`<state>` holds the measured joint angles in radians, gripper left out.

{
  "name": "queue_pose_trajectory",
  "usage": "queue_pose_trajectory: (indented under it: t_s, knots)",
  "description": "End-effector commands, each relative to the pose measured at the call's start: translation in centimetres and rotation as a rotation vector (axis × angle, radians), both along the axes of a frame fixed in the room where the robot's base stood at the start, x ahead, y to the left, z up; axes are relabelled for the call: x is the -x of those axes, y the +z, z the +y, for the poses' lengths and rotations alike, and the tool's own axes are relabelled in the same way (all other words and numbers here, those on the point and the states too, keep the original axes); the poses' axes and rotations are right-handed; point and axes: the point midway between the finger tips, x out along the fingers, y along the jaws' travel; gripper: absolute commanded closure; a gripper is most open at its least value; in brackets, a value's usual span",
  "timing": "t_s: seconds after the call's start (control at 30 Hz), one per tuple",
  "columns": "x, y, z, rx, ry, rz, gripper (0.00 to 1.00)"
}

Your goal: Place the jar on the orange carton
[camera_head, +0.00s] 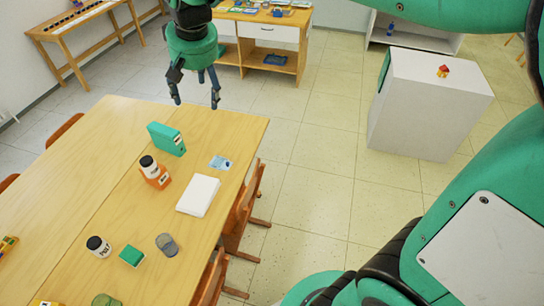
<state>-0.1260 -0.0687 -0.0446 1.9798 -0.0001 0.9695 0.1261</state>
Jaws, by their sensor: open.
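A white jar with a black lid (148,166) appears upright on top of the small orange carton (158,182), near the middle of the table. A similar white jar with a black lid and dark lettering (99,247) stands on the tabletop nearer the front, beside a green box. My gripper (196,104) points down beyond the table's far right part, with its two dark fingers spread and nothing between them. It is clear of both jars and the carton.
The wooden table (110,130) also bears a teal binder box (166,139), a white block (198,195), a blue card (220,163), a small green box (131,257) and a grey object (167,244). Chairs line its right side. A white pedestal (425,110) stands right, across open floor.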

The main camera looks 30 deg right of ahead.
Motion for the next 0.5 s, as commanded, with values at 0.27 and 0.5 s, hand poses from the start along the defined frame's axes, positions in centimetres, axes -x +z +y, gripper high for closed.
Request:
queue_pose_trajectory:
  t_s: [0.27,0.5]
  knots:
    - [7.6,1.1,-2.6,0.004,-0.003,-0.050,0.29]
    - [13.9,0.8,-4.4,0.012,-0.005,-0.092,0.29]
